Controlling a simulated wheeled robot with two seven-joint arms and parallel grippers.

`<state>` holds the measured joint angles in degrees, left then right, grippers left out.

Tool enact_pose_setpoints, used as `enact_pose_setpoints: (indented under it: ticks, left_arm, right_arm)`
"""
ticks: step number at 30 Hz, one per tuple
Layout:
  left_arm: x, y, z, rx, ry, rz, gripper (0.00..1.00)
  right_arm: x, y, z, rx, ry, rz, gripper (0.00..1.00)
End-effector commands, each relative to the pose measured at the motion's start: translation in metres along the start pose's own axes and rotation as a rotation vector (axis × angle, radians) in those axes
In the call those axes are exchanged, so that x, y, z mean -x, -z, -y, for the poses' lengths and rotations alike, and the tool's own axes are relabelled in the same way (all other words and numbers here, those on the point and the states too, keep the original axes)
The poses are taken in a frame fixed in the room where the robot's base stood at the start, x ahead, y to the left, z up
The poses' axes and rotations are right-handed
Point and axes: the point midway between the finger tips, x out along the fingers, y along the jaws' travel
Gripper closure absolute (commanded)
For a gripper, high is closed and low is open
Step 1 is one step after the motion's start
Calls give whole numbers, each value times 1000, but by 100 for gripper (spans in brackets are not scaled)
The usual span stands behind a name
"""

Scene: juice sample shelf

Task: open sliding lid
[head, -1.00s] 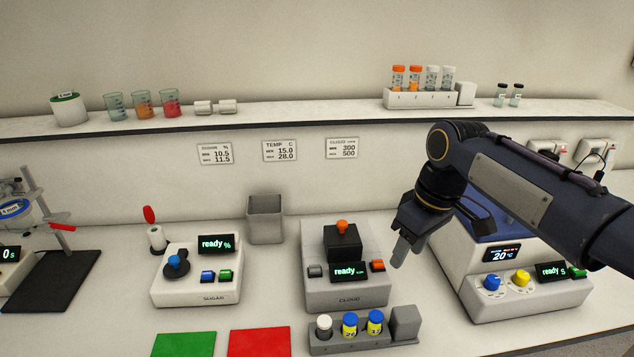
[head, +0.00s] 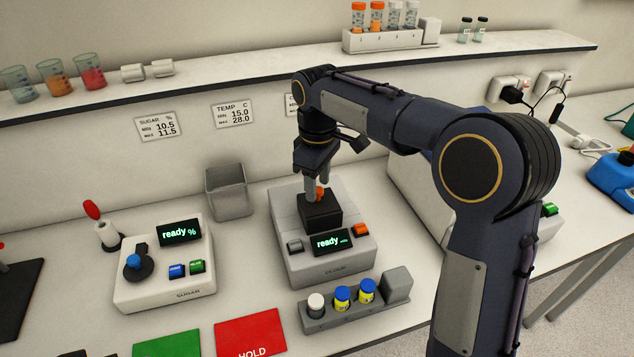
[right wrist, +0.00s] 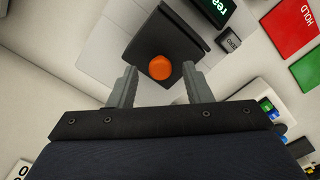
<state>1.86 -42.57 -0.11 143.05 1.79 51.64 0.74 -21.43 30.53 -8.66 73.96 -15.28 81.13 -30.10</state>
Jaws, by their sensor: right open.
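The grey CLOUD device (head: 325,265) stands on the table, its screen reading ready. On top sits a black block-shaped lid (head: 320,213) with an orange knob (head: 319,193). The lid (right wrist: 150,38) and the round knob (right wrist: 160,67) also show in the right wrist view. My right gripper (head: 314,192) is open above the lid, fingers pointing down. In the right wrist view its fingertips lie on either side of the knob, with gaps visible on both sides. The fingers partly hide the knob in the head view. My left gripper is not clearly seen.
A rack (head: 350,309) with several capped vials stands in front of the device. The SUGAR device (head: 160,275) and a grey bin (head: 229,192) are to the left. Red (head: 250,335) and green (head: 168,345) mats lie in front. A shelf (head: 240,75) runs behind.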

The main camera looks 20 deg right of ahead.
Motion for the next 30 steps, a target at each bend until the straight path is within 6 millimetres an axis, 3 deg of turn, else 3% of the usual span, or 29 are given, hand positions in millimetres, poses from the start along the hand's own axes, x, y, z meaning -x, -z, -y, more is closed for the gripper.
enact_pose_setpoints:
  ticks: [11, 21, 30]
  left_arm:
    - [0, 0, 0, 0, 0, 0, 64]
    - [0, 0, 0, 0, 0, 0, 64]
    - [2, 1, -1, 0, 0, 0, 64]
  right_arm:
    - [-8, 0, 0, -1, 0, -1, 55]
    - [-8, 0, 0, 0, 0, -2, 100]
    - [-6, 5, 4, 2, 0, -2, 100]
